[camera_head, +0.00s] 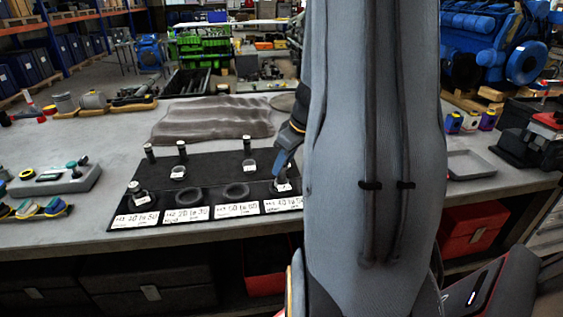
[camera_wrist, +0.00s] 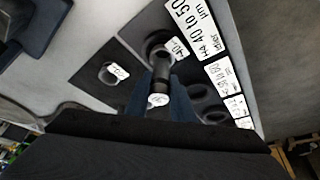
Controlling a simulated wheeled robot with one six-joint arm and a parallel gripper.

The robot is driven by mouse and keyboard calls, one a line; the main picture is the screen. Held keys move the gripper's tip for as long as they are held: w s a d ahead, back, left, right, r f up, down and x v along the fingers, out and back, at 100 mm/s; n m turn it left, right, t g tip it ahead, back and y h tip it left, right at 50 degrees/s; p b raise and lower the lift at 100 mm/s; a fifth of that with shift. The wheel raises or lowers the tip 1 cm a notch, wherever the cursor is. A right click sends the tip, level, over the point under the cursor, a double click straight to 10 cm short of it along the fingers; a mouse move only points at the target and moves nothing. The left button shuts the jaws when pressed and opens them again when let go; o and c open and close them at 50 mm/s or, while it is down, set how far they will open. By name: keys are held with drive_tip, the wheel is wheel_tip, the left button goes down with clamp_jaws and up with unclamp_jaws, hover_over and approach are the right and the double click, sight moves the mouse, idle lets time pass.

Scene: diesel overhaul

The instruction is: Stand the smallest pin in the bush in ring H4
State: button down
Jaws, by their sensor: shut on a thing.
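My gripper (camera_wrist: 160,100) is shut on a dark pin (camera_wrist: 161,72) with a pale, marked end cap. The pin points at the ring (camera_wrist: 148,46) by the "H4 40 to 50 µm" card (camera_wrist: 192,28). A bush with a white tag (camera_wrist: 177,47) sits in that ring. The pin's far end overlaps the bush; I cannot tell whether it is inside or just above it. In the head view my gripper (camera_head: 286,158) is low over the mat's right end, beside a tagged bush (camera_head: 283,186); my arm hides part of this.
The dark mat (camera_head: 215,165) also carries standing pins (camera_head: 149,153) (camera_head: 182,150) (camera_head: 246,145), tagged bushes (camera_head: 178,173) (camera_head: 249,168) and empty-looking rings (camera_head: 188,196) (camera_head: 236,190). A crumpled grey cloth (camera_head: 215,118) lies behind.

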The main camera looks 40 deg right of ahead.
sight(284, 173)
drive_tip(key=shift+f+b, duration=1.5)
drive_tip(key=shift+b, duration=0.25)
drive_tip(key=shift+s+f+b, duration=0.15)
drive_tip(key=shift+f+b, duration=0.2)
drive_tip(key=shift+b, duration=0.1)
drive_tip(key=shift+s+a+f+b, duration=0.15)
drive_tip(key=shift+f+b, duration=0.15)
drive_tip(key=shift+b, duration=0.2)
drive_tip(key=c, duration=1.6)
unclamp_jaws()
drive_tip(key=shift+o, duration=0.7)
drive_tip(key=v, duration=0.8)
drive_tip(key=shift+w+d+r+b, duration=0.2)
drive_tip(key=shift+w+r+b, duration=0.1)
drive_tip(key=shift+r, duration=0.2)
